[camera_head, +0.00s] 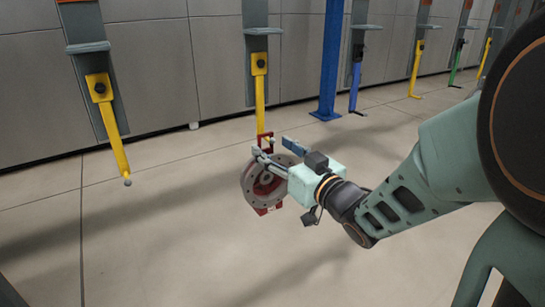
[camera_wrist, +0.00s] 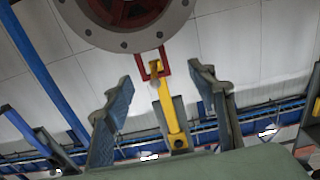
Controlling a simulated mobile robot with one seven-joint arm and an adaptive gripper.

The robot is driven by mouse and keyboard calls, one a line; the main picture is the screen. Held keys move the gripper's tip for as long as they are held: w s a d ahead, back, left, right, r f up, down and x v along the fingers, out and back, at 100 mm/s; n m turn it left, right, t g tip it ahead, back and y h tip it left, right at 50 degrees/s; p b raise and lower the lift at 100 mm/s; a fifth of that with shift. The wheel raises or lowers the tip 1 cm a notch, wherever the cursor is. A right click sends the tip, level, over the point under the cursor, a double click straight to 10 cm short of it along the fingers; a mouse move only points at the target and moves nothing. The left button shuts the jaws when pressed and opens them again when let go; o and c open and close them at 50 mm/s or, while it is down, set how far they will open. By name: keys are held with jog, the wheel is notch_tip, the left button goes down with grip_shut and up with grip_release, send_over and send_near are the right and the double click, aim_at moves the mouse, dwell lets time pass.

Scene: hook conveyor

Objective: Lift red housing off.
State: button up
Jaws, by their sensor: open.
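The red housing (camera_head: 252,186) hangs from a yellow hook (camera_head: 260,95) by a red square loop at its top. It has a round grey flange with bolt holes and a red inside. In the wrist view the flange (camera_wrist: 130,41) is cut off by the top edge. The red loop (camera_wrist: 167,66) is around the end of the yellow hook (camera_wrist: 171,108). My gripper (camera_head: 272,147) is at the top of the housing, beside the loop. Its fingers are open, one on each side of the hook and loop in the wrist view (camera_wrist: 160,80). No contact with either shows.
An empty yellow hook (camera_head: 113,130) hangs at the left. A blue post (camera_head: 331,60) stands behind to the right. More hooks, including blue (camera_head: 355,85), yellow (camera_head: 416,68) and green (camera_head: 457,62), hang further right. The floor (camera_head: 180,250) below is clear.

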jog(key=shift+w+d+p+x, duration=0.1)
jog(key=shift+d+p+x, duration=0.05)
jog(key=shift+x, duration=1.35)
jog(key=shift+w+d+p+x, duration=0.1)
jog(key=shift+d+p+x, duration=0.1)
jog(key=shift+x, duration=1.35)
jog(key=shift+r, duration=0.1)
jog(key=shift+c, duration=0.6)
grip_shut()
jog(key=shift+r, duration=0.25)
